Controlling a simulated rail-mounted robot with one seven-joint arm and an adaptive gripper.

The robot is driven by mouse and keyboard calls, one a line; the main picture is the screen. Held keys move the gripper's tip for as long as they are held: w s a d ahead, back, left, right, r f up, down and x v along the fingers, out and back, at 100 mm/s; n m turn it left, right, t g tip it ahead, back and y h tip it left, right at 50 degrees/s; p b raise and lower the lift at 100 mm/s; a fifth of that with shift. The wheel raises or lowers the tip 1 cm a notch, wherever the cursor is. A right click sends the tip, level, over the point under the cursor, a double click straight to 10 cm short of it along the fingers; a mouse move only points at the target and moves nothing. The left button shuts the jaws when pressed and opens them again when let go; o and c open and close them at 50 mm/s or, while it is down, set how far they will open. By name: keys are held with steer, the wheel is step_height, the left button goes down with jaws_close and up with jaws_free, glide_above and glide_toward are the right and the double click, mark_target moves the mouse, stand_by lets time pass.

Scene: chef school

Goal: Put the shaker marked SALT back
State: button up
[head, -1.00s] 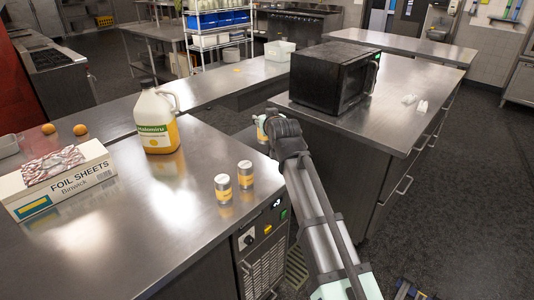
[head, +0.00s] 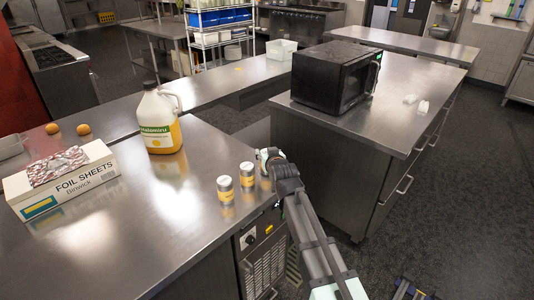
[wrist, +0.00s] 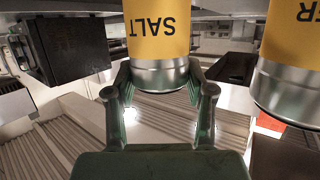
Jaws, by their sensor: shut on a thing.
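The SALT shaker (wrist: 158,28), a metal cylinder with a yellow label, is between the fingers of my gripper (wrist: 160,95) in the wrist view. The gripper is shut on it, and its lettering appears upside down there. A second yellow-labelled shaker (wrist: 288,65), with "ER" visible, is beside it on the right, apart from it. In the head view my gripper (head: 265,157) is at the counter's right edge, just right of two shakers, a left one (head: 225,188) and a right one (head: 247,175). The gripper mostly hides the held shaker there; I cannot tell whether it touches the counter.
The steel counter (head: 140,225) holds a foil sheets box (head: 75,183) and a yellow jug (head: 159,122). Its middle is clear. Across a gap stands another counter (head: 410,85) with a black microwave (head: 335,75) and small white items (head: 417,103).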

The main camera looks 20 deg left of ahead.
steer(key=shift+f, duration=0.2)
steer(key=shift+f, duration=0.15)
steer(key=o, duration=1.3)
